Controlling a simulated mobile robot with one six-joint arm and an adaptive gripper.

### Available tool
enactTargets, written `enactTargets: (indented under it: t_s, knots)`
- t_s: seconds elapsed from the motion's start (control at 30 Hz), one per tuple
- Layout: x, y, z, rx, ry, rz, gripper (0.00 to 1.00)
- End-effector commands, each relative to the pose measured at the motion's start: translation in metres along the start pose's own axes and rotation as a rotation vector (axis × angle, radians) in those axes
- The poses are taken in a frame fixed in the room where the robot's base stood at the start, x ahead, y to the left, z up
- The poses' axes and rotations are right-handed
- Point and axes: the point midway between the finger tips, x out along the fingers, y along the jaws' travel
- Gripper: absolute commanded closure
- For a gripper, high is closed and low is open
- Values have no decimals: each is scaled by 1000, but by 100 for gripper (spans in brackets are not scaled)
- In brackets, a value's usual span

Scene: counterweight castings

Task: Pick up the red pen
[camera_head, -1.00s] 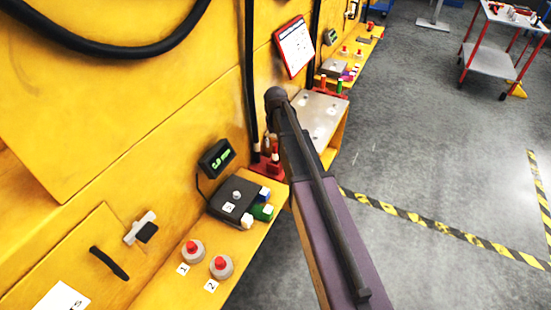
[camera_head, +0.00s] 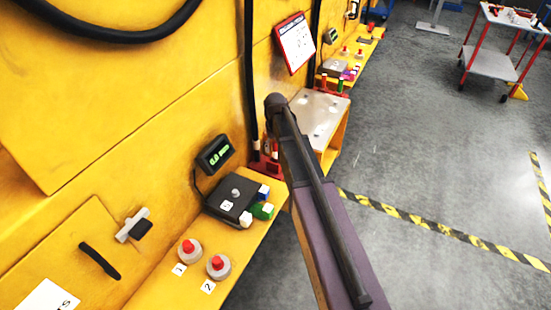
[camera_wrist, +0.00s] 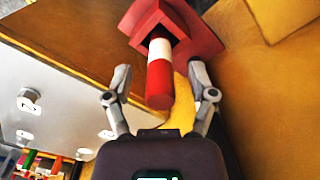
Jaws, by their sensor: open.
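The red pen (camera_wrist: 159,82), a thick red cylinder with a white band, sticks out of a red holder (camera_wrist: 201,38) in the wrist view. My gripper (camera_wrist: 160,92) is open, with one finger on each side of the pen. Gaps show between the fingers and the pen, so I see no grip on it. In the head view the red holder (camera_head: 262,168) stands on the yellow ledge by the wall, partly behind my arm. My gripper is hidden there.
A dark scale (camera_head: 232,205) with coloured blocks and two red-knobbed weights (camera_head: 218,267) occupy the nearer ledge (camera_head: 175,292). A grey plate (camera_head: 318,112) lies beyond my arm. A cart (camera_head: 495,62) stands far right. The grey floor between is open.

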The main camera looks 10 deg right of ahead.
Motion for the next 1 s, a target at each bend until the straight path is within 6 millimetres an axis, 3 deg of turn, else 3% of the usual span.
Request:
enactTargets:
  t_s: [0.2, 0.83, 0.87, 1.0]
  knots:
    - [12, 0, 0, 0, 0, 0, 27]
    - [12, 0, 0, 0, 0, 0, 27]
    - [12, 0, 0, 0, 0, 0, 30]
    - [12, 0, 0, 0, 0, 0, 72]
